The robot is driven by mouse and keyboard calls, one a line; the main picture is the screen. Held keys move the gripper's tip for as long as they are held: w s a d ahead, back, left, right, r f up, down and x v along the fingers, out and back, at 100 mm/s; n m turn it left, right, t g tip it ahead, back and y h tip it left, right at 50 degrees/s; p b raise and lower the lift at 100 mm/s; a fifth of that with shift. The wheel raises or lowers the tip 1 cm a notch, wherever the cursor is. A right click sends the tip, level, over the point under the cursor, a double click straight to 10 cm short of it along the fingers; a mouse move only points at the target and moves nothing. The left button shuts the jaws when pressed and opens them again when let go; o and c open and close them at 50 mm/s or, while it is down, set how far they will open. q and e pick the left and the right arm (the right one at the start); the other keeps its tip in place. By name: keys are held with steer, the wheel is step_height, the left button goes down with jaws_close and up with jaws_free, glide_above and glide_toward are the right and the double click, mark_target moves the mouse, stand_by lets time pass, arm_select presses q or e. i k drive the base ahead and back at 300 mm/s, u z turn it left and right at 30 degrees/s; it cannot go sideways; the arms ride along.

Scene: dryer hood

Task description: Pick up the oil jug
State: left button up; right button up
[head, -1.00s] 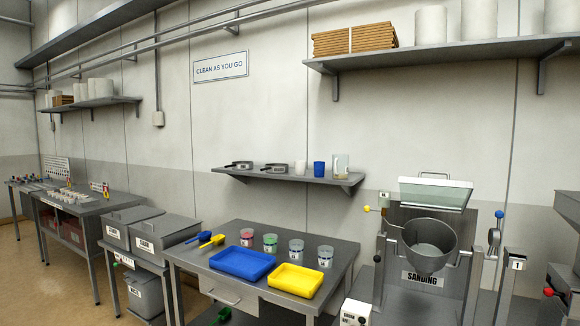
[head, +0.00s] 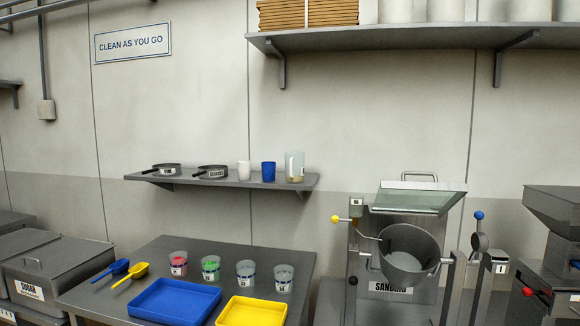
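A clear jug (head: 295,168) with a little pale yellowish content at its bottom stands upright at the right end of the small grey wall shelf (head: 215,184). It looks like the oil jug, though I can read no label on it. A blue cup (head: 268,172) and a white cup (head: 244,170) stand to its left. Two dark pans, one (head: 212,172) nearer the cups and one (head: 166,170) farther left, stand on the same shelf. Neither of my grippers is in view.
Below the shelf, a grey table (head: 150,262) holds a blue tray (head: 172,302), a yellow tray (head: 252,312), blue and yellow scoops and several clear cups. A machine with a round bowl (head: 408,250) stands to the right. A higher shelf (head: 400,38) overhangs above right.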

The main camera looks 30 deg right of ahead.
mark_target(295, 161)
steer(key=z, duration=0.4)
steer(key=i, duration=0.7)
steer(key=z, duration=1.2)
steer(key=i, duration=0.45)
steer(key=z, duration=0.5)
